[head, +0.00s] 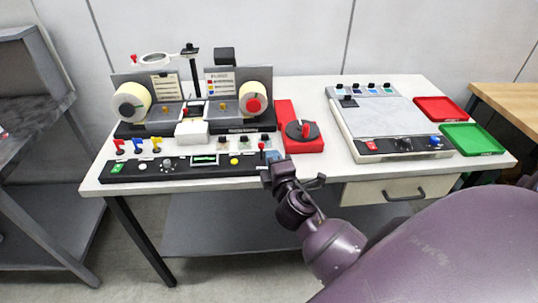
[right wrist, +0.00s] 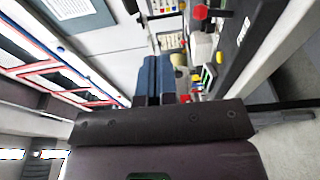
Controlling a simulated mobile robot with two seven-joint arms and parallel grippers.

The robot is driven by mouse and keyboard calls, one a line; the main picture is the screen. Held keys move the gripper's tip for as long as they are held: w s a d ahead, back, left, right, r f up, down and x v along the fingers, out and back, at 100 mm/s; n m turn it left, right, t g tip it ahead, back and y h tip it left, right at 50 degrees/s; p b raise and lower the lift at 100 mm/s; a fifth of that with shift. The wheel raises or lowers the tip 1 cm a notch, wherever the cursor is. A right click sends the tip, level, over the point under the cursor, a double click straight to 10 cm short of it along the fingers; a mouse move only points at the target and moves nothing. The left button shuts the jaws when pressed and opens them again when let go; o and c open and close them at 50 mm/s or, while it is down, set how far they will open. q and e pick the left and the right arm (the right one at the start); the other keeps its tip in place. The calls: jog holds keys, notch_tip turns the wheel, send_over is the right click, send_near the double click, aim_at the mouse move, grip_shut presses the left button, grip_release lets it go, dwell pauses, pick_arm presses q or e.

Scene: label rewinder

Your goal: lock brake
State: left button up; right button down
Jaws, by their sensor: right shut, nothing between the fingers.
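No part is clearly marked as the brake. A small red-tipped lever (head: 262,147) stands at the right end of the black control panel (head: 215,169), right beside my right gripper. My right gripper (head: 272,163) is at the table's front edge by that panel end. In the right wrist view its blue fingers (right wrist: 160,78) are together with nothing between them. A red knob (right wrist: 200,12) shows ahead of the fingers there, apart from them. A red box with a black dial and red handle (head: 305,130) sits behind and to the right of the gripper. My left gripper is out of view.
The rewinder with two label rolls (head: 132,102) stands at the back left. A grey flat device (head: 390,122), a red tray (head: 440,108) and a green tray (head: 471,139) are on the right.

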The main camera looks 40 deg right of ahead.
jog(key=shift+s+a+r, duration=0.25)
jog(key=shift+s+r, duration=0.15)
jog(key=shift+s, duration=0.25)
jog(key=shift+s+a+r, duration=0.2)
jog(key=shift+s+r, duration=0.25)
jog(key=shift+s, duration=0.25)
jog(key=shift+s+a+r, duration=0.25)
jog(key=shift+s+r, duration=0.15)
jog(key=shift+s, duration=0.25)
jog(key=s+a+f+m+g+y, duration=0.2)
jog(key=s+f+m, duration=0.4)
jog(key=f, duration=0.4)
jog(key=s+a+f+m+g+y, duration=0.2)
jog(key=s+f+m, duration=0.5)
jog(key=f, duration=0.4)
jog(key=shift+s+a+g+y, duration=0.25)
jog(key=shift+a+g+y, duration=0.15)
jog(key=shift+g+y, duration=0.45)
